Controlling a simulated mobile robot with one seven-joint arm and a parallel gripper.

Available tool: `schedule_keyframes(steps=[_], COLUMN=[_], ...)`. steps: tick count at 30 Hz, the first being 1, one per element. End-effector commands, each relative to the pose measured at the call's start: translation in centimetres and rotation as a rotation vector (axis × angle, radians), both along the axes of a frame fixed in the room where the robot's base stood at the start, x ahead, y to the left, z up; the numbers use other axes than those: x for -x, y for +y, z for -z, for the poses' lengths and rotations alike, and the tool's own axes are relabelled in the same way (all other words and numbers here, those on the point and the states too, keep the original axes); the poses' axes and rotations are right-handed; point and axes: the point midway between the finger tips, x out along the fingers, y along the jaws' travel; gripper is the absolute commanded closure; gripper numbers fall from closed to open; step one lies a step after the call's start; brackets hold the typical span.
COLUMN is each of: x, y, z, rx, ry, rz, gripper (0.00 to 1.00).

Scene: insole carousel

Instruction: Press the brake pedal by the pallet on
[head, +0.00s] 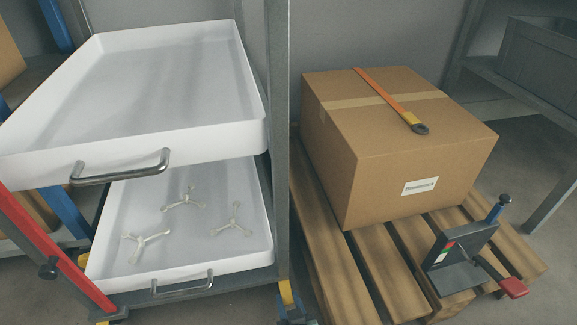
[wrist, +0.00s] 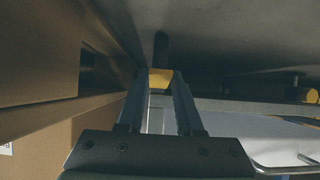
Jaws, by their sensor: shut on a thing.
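No part is clearly readable as the brake pedal. At the lower right corner of the cart (head: 278,130), beside the pallet (head: 360,270), a small yellow part (head: 285,293) shows in the head view, with a dark shape below it that the frame edge cuts. On the pallet's front right stands a dark bracket (head: 462,275) with a red-ended lever (head: 513,287). My gripper (wrist: 160,80) shows only in the wrist view. Its jaws are shut on a yellow part (wrist: 160,78) at the fingertips, with a dark rod beyond. Whether this is the cart's yellow part I cannot tell.
The cart carries two white trays (head: 120,157); the lower one holds several pale three-armed pieces (head: 148,243). A cardboard box (head: 375,180) with an orange strap (head: 385,92) sits on the pallet. Grey shelving (head: 530,95) stands at the right. The gap between cart and pallet is narrow.

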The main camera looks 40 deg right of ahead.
Motion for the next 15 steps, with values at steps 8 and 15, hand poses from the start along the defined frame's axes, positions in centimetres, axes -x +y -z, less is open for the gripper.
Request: schedule_keyframes(steps=[8, 15], x=[0.0, -0.01], y=[-0.01, 0.0], z=[0.07, 0.06], rx=[0.001, 0.0], ry=[-0.001, 0.0], rz=[0.0, 0.0], gripper=[1.0, 0.35])
